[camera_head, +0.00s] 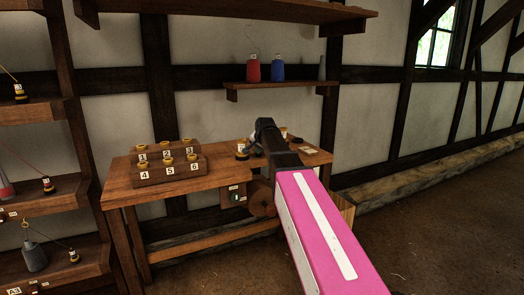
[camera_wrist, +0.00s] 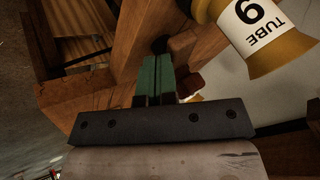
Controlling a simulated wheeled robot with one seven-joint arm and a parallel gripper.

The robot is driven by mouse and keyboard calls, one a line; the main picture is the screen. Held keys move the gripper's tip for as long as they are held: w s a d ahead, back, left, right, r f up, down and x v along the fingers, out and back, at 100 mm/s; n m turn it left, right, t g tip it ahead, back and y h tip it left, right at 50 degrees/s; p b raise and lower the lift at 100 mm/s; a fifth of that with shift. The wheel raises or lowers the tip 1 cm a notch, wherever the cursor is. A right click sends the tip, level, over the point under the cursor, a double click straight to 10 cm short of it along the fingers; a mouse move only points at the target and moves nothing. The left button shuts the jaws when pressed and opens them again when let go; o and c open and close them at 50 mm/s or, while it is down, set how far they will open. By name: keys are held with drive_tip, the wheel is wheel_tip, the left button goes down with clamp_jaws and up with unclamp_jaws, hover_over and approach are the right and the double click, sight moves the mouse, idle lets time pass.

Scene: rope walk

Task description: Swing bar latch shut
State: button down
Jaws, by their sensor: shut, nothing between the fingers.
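My gripper (camera_wrist: 157,62) is shut and empty in the wrist view, its green fingers side by side. Their tips are close to a brown wooden frame (camera_wrist: 120,75) with a dark round hole and a short wooden block (camera_wrist: 183,46) beside it. I cannot tell whether this block is the bar latch, or whether the fingers touch it. In the head view my pink arm reaches to the right end of the wooden workbench (camera_head: 125,193); the fingertips cannot be made out there. A round wooden piece (camera_head: 262,197) shows under the bench top, partly behind my arm.
Shelves (camera_head: 40,110) with cones stand at left. Red and blue cones (camera_head: 278,70) sit on a wall shelf. Floor at right is clear.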

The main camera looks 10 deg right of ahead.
drive_tip(key=m+h, duration=0.1)
drive_tip(key=a+m+h, duration=0.1)
drive_tip(key=m, duration=0.1)
drive_tip(key=shift+w+a, duration=0.15)
drive_tip(key=shift+a, duration=0.1)
drive_tip(key=shift+w+a, duration=0.1)
drive_tip(key=shift+a, duration=0.1)
drive_tip(key=shift+w+a, duration=0.2)
drive_tip(key=shift+a, duration=0.25)
idle(0.3)
drive_tip(key=shift+s+d, duration=0.2)
drive_tip(key=shift+s, duration=0.3)
drive_tip(key=s+f+v, duration=0.1)
drive_tip(key=v, duration=1)
drive_tip(key=shift+s+a, duration=0.15)
drive_tip(key=shift+s, duration=0.3)
drive_tip(key=shift+r, duration=0.1)
